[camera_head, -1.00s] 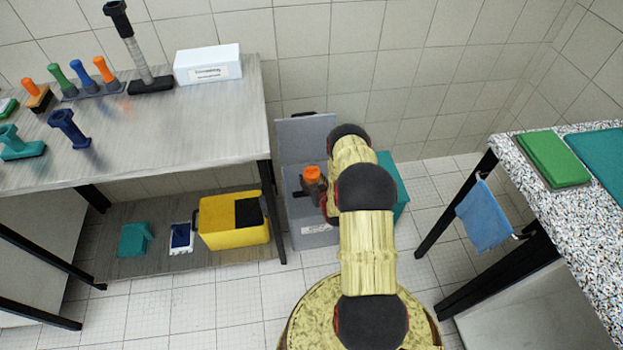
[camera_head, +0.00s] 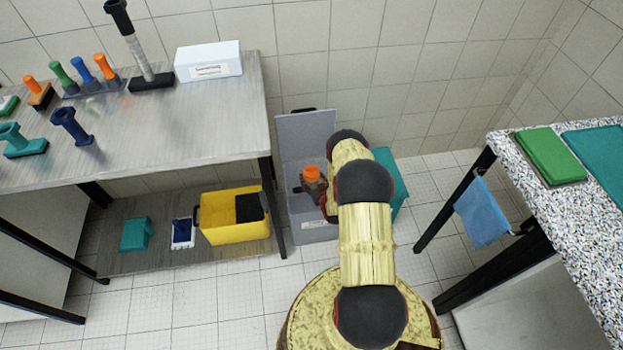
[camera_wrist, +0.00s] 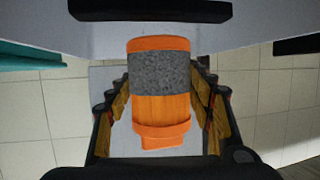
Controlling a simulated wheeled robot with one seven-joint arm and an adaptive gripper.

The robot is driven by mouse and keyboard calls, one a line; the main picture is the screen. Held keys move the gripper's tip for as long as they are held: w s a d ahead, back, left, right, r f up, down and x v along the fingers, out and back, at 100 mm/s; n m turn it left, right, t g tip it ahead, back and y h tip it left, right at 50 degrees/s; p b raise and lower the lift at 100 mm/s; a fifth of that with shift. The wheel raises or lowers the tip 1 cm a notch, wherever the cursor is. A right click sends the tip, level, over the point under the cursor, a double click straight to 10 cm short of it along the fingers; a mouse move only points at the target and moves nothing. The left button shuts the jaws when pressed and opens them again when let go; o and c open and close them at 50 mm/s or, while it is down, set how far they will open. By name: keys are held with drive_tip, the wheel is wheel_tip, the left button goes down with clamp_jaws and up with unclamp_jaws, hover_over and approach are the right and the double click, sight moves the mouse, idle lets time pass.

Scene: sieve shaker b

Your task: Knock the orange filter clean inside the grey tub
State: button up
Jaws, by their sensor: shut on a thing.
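The orange filter (camera_wrist: 160,105) is a cylinder with orange ends and a speckled grey band. It lies between the two fingers of my gripper (camera_wrist: 158,112), which is shut on it. In the head view the filter's orange top (camera_head: 311,173) shows at the open grey tub, with my gripper (camera_head: 318,190) beside it, partly hidden by my arm. The grey tub (camera_head: 312,230) stands on the floor with its lid (camera_head: 305,135) raised at the back. The tub's inside is largely hidden, and I cannot tell whether the filter touches it.
A teal bin (camera_head: 396,185) stands right of the tub. A steel bench (camera_head: 190,125) is close on the left, with a yellow tub (camera_head: 234,226) on its lower shelf. A speckled counter (camera_head: 585,215) with a blue cloth (camera_head: 482,210) is at the right. Tiled floor is clear between.

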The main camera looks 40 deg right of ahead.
sight(311, 174)
wheel_tip(311, 174, up, 3)
drive_tip(key=shift+r+p, duration=0.1)
drive_tip(key=shift+p, duration=0.55)
drive_tip(key=shift+f, duration=0.25)
wheel_tip(311, 174, down, 6)
drive_tip(key=b, duration=0.3)
drive_tip(key=shift+r+b, duration=0.25)
drive_tip(key=shift+b, duration=0.1)
drive_tip(key=shift+r, duration=0.3)
drive_tip(key=shift+c, duration=0.8)
drive_tip(key=shift+r+p, duration=1.8)
drive_tip(key=shift+r, duration=0.7)
drive_tip(key=shift+r, duration=0.15)
wheel_tip(311, 174, up, 9)
drive_tip(key=p, duration=0.6)
